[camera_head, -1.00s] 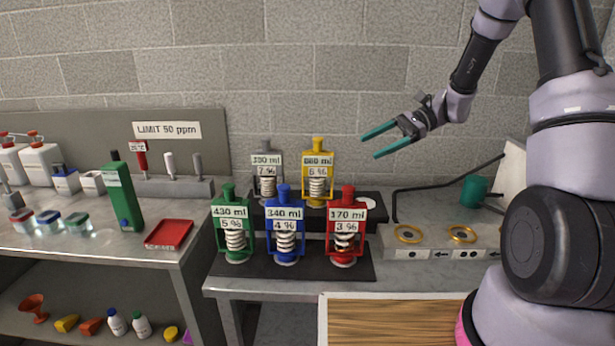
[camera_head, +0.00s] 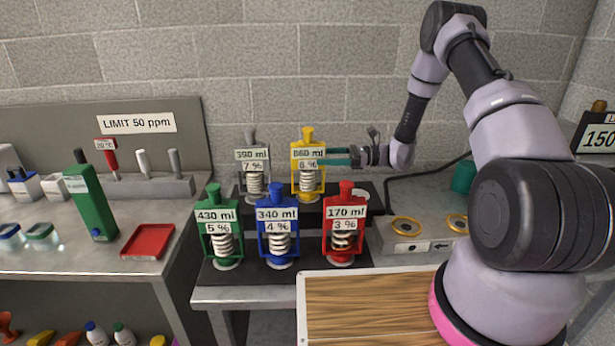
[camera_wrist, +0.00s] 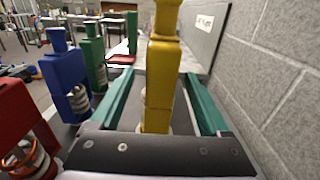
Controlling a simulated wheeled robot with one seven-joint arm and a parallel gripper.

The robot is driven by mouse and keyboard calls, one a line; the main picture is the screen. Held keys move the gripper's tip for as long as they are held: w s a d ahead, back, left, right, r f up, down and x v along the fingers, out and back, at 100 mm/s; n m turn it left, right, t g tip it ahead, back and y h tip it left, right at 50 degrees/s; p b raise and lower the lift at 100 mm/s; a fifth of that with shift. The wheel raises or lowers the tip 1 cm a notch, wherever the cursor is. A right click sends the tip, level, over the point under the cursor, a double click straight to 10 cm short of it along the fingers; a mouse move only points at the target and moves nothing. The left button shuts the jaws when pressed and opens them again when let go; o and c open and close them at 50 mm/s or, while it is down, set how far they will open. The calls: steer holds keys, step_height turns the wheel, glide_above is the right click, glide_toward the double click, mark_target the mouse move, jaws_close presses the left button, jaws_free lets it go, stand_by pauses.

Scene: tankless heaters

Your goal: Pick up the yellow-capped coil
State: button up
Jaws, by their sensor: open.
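The yellow-capped coil (camera_head: 308,180) stands upright in its yellow frame on the raised back step, with an "860 ml" and "6 %" label on its front. My gripper (camera_head: 336,157) reaches in level from the right, at the height of the label. In the wrist view, the yellow frame (camera_wrist: 160,85) stands between the two teal fingers, with a gap on each side. The gripper is open and not closed on it. In the head view, the label and frame hide part of the far finger.
A grey coil (camera_head: 254,170) stands left of the yellow one on the step. Green (camera_head: 215,225), blue (camera_head: 278,225) and red (camera_head: 343,225) coils stand in the front row. The block wall (camera_wrist: 285,80) is close on the wrist view's right side.

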mark_target(308, 157)
steer(key=a, duration=0.5)
steer(key=shift+w+a+f, duration=0.1)
steer(key=shift+a+f, duration=0.05)
steer(key=shift+f, duration=0.05)
jaws_close()
stand_by(1.2)
